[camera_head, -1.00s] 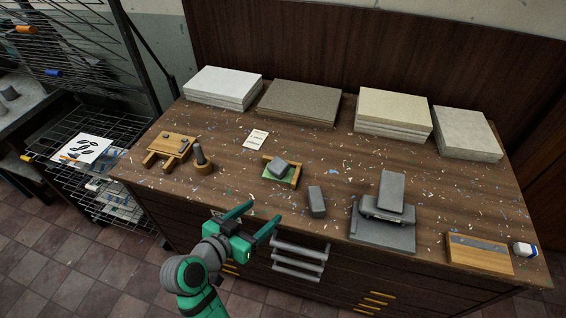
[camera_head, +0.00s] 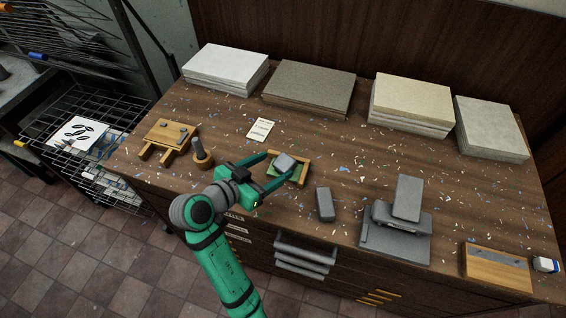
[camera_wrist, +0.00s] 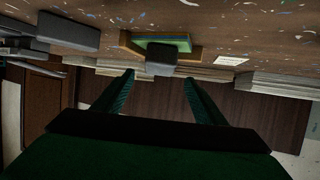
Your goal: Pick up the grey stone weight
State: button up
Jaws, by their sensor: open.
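A grey stone block (camera_head: 286,162), which looks like the grey stone weight, sits on a green pad in a small wooden tray (camera_head: 303,173). My gripper (camera_head: 281,163) is open, with its fingers reaching toward the block from the front left. In the wrist view the block (camera_wrist: 162,61) lies ahead of the gap between the fingertips (camera_wrist: 159,79), and the tray (camera_wrist: 193,51) is behind it. Whether the fingertips reach past its sides I cannot tell. A second, longer grey block (camera_head: 325,204) lies on the cabinet top to the right, apart from my gripper.
A grey stepped stand (camera_head: 395,242) is at the right. A wooden jig (camera_head: 165,138) and a round-based peg (camera_head: 201,155) stand left of my gripper. Stacks of slabs (camera_head: 310,88) line the back. A paper card (camera_head: 261,130) lies behind the tray. Chips are scattered on the top.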

aim_at(285, 160)
jog(key=shift+w+d+f, duration=0.2)
jog(key=shift+w+d, duration=0.05)
jog(key=shift+d, duration=0.4)
jog(key=shift+x, duration=2.35)
jog(key=shift+w+a+f, duration=0.1)
jog(key=shift+a, duration=0.05)
jog(key=c, duration=1.4)
jog(key=shift+c, duration=0.5)
